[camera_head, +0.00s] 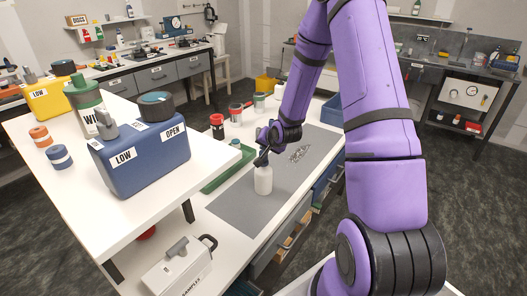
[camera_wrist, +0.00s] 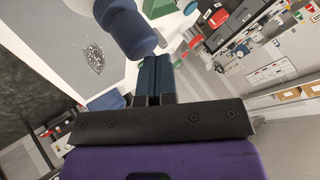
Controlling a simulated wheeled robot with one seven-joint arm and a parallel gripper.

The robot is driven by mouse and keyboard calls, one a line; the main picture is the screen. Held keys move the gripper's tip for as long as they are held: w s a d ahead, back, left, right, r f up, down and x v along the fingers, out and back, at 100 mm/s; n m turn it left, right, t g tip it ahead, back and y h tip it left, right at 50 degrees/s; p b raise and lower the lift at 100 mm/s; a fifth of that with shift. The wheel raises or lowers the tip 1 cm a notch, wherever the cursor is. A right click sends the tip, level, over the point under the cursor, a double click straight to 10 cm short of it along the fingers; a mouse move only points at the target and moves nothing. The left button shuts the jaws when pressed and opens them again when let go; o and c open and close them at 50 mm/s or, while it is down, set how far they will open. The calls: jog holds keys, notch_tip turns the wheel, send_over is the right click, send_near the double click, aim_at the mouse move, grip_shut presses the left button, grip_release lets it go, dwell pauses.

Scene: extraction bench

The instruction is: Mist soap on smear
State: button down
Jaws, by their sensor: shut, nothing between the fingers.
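A white soap bottle (camera_head: 263,180) stands upright on the grey mat (camera_head: 238,205) in the head view. My gripper (camera_head: 262,158) is at the bottle's top and partly hides it. In the wrist view my gripper (camera_wrist: 157,62) has its dark fingers together with nothing between them. A dark blue rounded part (camera_wrist: 128,28), seemingly the bottle's head, is just beyond and left of the fingertips; I cannot tell whether they touch. The speckled grey smear (camera_head: 299,153) lies on the mat, right of and behind the bottle, and shows in the wrist view (camera_wrist: 95,57).
A green tray (camera_head: 222,170) lies left of the mat, with several jars behind it. A raised white shelf (camera_head: 150,205) with a blue canister (camera_head: 140,158) stands at left. A white samples box (camera_head: 178,272) is at the front. The mat around the smear is clear.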

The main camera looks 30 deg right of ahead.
jog(key=shift+r, duration=1)
notch_tip(320, 180, up, 6)
dwell(0.5)
jog(key=shift+d+r, duration=0.1)
jog(key=shift+r, duration=0.05)
dwell(2.5)
jog(key=shift+f, duration=3.15)
dwell(0.4)
